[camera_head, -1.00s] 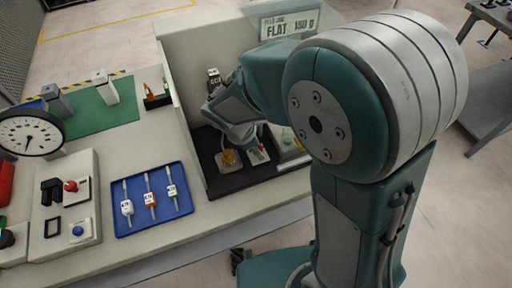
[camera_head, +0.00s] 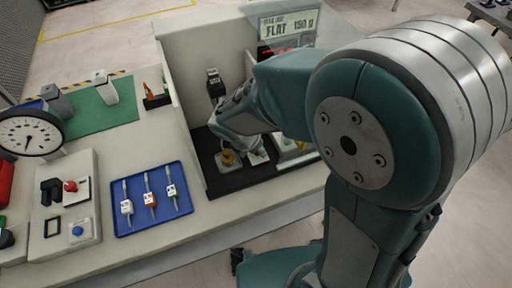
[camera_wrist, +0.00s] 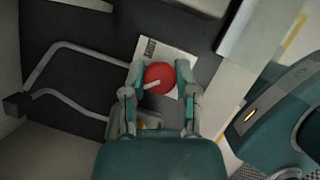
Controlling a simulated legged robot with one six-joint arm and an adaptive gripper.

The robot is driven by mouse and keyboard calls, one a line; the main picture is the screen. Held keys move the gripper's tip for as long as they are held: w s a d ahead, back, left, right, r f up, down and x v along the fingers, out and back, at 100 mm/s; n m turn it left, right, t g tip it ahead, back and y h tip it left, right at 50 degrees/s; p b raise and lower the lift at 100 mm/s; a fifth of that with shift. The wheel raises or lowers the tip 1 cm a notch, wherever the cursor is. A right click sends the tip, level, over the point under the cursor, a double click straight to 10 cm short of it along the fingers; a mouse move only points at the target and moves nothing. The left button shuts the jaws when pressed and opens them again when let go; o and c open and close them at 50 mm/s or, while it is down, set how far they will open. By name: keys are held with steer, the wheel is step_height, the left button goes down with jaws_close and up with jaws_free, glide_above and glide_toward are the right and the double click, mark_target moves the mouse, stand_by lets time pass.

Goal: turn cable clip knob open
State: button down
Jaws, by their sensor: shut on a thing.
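The red round knob (camera_wrist: 158,78) with a white pointer bar sits on a white plate (camera_wrist: 152,48) in the wrist view. The pointer slants down to the left. My gripper (camera_wrist: 160,82) has one finger on each side of the knob and is shut on it. In the head view my gripper (camera_head: 253,150) is low inside the walled bay, over the white plate (camera_head: 258,158); the knob is hidden there by my gripper.
A yellow knob on a pale base (camera_head: 228,158) stands close left of my gripper. Bay walls (camera_head: 182,125) rise at the left and back. A grey bent bar (camera_wrist: 65,50) lies left in the wrist view. A blue tray (camera_head: 130,222) holds several clips outside the bay.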

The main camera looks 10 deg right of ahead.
steer(key=shift+w, duration=0.1)
steer(key=shift+c, duration=1.8)
jaws_free()
steer(key=shift+d, duration=0.1)
steer(key=shift+a+r, duration=0.2)
steer(key=shift+r, duration=0.1)
steer(key=v, duration=1.1)
steer(key=shift+r, duration=0.1)
